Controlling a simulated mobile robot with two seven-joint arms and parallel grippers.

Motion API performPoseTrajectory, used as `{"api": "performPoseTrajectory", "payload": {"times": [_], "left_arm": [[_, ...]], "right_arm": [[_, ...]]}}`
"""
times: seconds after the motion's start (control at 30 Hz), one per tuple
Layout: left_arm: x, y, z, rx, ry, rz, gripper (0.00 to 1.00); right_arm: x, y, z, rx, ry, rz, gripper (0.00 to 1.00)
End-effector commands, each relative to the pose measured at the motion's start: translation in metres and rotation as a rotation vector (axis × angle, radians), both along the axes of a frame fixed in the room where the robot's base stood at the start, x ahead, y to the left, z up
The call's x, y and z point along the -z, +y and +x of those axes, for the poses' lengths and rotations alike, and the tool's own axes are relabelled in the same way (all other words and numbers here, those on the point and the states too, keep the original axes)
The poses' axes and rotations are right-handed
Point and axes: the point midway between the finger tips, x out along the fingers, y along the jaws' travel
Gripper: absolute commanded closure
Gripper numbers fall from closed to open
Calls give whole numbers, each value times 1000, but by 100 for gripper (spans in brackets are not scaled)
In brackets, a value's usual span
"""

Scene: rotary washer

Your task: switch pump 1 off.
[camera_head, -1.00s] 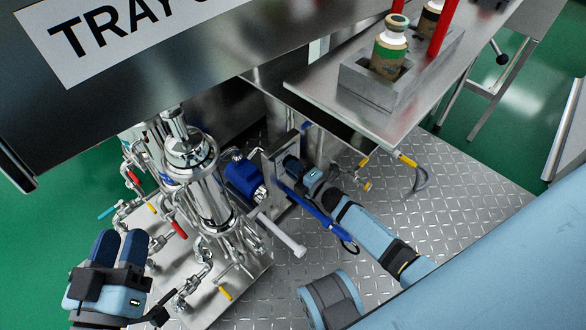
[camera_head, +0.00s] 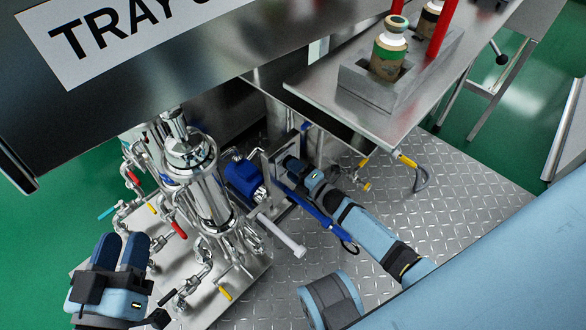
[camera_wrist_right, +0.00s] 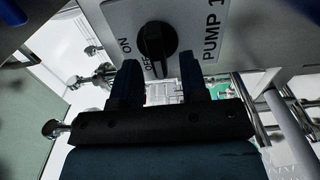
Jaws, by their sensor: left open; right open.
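The black rotary knob (camera_wrist_right: 157,40) is on a grey panel (camera_wrist_right: 185,14) marked PUMP 1 in the right wrist view. An ON label is left of the knob and an OFF label is just below it, partly covered. My right gripper (camera_wrist_right: 160,78) is open, its two dark fingertips just below the knob in the picture, one on each side. I cannot tell whether they touch it. In the head view my right gripper (camera_head: 288,166) is beside a metal plate (camera_head: 267,165); the knob is hidden there. My left gripper (camera_head: 121,240) is open and empty at the lower left.
A blue motor (camera_head: 243,176) and steel filter housing (camera_head: 205,190) with pipes and coloured valve handles stand left of my right gripper. Checkered metal floor (camera_head: 440,200) is free to the right.

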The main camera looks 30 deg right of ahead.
Motion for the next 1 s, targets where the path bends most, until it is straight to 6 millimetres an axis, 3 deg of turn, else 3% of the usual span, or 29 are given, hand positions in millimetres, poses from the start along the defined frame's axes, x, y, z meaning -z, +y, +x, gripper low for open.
{"api": "performPoseTrajectory", "payload": {"times": [0.53, 0.7, 1.0], "left_arm": [[-44, 3, -2, -36, -122, -60, 57], [-48, 4, -3, -41, -138, -67, 57], [-49, 4, -3, -42, -144, -69, 57]], "right_arm": [[-1, -36, -105, 1, 4, 0, 60], [-1, -42, -122, 1, 2, -1, 60], [0, -44, -125, 0, 1, -1, 60]]}}
